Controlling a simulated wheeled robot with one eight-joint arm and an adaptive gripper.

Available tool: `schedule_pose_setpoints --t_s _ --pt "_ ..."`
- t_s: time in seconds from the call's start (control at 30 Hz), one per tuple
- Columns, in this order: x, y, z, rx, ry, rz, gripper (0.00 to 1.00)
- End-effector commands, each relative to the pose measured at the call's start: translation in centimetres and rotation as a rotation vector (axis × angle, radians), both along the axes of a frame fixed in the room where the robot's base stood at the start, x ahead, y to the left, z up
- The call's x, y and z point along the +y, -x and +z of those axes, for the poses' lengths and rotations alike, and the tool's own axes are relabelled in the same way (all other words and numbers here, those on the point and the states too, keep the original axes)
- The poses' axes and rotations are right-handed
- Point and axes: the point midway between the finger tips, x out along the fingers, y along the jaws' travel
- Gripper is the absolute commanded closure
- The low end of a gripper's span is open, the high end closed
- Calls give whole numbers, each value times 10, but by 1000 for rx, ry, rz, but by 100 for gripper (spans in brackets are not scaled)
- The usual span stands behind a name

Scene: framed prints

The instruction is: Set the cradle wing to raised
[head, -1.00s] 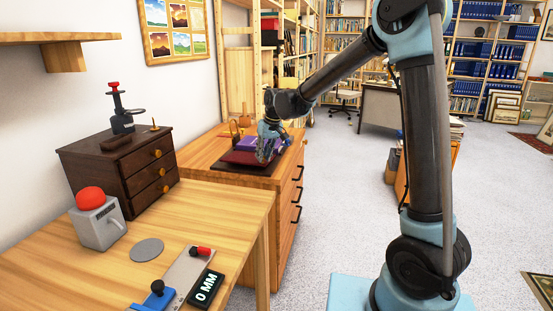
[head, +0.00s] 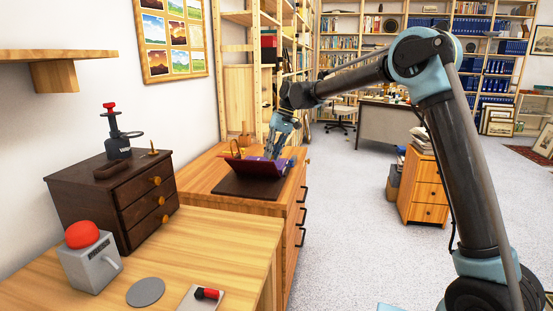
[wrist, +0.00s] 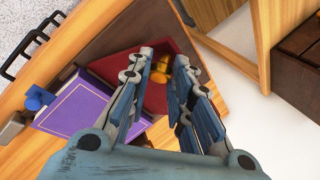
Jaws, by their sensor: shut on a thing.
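The book cradle sits on the wooden cabinet, with a dark base board (head: 247,187). Its dark red wing (head: 257,167) stands tilted up from the board, and the red face also shows in the wrist view (wrist: 142,62). A purple book (wrist: 78,112) with a gold border lies beside the red wing, and a blue knob (wrist: 36,97) is at its left. My gripper (head: 275,153) is at the wing's raised side. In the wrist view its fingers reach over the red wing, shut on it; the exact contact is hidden. An orange-yellow piece (wrist: 161,69) shows between the fingers.
A dark drawer chest (head: 115,190) and a grey box with a red dome (head: 88,250) stand on the near table. Small wooden pieces (head: 244,142) stand behind the cradle. Shelves rise beyond. Open floor (head: 345,230) lies right of the cabinet.

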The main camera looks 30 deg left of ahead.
Motion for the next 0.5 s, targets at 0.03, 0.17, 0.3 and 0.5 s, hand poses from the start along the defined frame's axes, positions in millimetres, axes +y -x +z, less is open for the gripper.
schedule_pose_setpoints --t_s 0.03,0.17,0.3,0.5 --pt "0 -9 -2 -10 1 -6 100" --pt "1 -12 -1 -11 0 -7 100" --pt "2 -15 -2 -10 0 -8 100" --pt "2 -18 -3 -8 -1 -8 100"
